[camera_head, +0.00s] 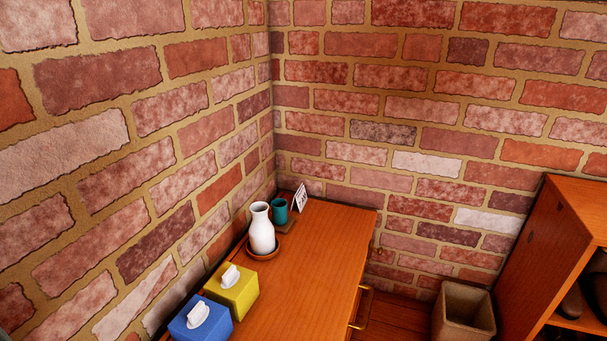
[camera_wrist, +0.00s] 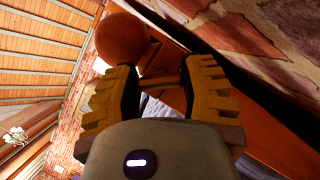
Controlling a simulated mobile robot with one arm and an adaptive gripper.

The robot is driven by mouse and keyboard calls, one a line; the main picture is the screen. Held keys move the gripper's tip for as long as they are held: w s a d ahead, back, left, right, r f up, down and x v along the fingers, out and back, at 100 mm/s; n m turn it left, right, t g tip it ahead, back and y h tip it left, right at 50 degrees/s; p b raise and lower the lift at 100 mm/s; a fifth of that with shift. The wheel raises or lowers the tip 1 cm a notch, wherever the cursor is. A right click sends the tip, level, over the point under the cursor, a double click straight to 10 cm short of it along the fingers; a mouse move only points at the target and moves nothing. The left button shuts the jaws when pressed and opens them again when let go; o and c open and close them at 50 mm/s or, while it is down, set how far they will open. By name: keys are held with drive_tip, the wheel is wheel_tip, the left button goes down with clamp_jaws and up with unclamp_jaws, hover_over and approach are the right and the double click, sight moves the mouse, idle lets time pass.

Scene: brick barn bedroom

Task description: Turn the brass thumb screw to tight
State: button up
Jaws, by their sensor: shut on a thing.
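In the wrist view, the two yellow-and-black fingers of my gripper (camera_wrist: 160,72) are closed on a small brownish piece between their tips. I take this piece as the brass thumb screw (camera_wrist: 160,81). It is dim and partly covered by the fingers, so its turn angle cannot be read. A round brown knob-like part (camera_wrist: 122,38) shows just beyond the left finger. Whether it joins the screw is unclear. The head view shows neither my gripper nor the screw.
In the head view, a wooden dresser (camera_head: 318,250) in the corner bears a white vase (camera_head: 261,229), teal cup (camera_head: 279,211), yellow tissue box (camera_head: 233,295) and blue tissue box (camera_head: 200,322). A bin (camera_head: 463,312) and wooden shelf unit (camera_head: 550,250) stand right. Brick wall is close in the wrist view.

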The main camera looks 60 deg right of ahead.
drive_tip(key=m+h+p, duration=0.1)
drive_tip(key=m+p, duration=0.1)
drive_tip(key=p, duration=0.1)
drive_tip(key=r+m+t+p, duration=0.1)
drive_tip(key=m+p, duration=0.2)
drive_tip(key=shift+h, duration=0.4)
drive_tip(key=m+p, duration=0.2)
drive_tip(key=p, duration=0.1)
drive_tip(key=shift+f+t+h, duration=0.2)
drive_tip(key=shift+t+h, duration=0.1)
drive_tip(key=shift+h, duration=0.1)
drive_tip(key=shift+f+m+h+p, duration=0.2)
drive_tip(key=shift+m+h+p, duration=0.1)
drive_tip(key=shift+m+p, duration=0.75)
drive_tip(key=shift+f, duration=0.1)
drive_tip(key=o, duration=1.2)
drive_tip(key=d, duration=0.4)
drive_tip(key=s+d, duration=0.1)
drive_tip(key=d, duration=0.7)
drive_tip(key=shift+s, duration=0.4)
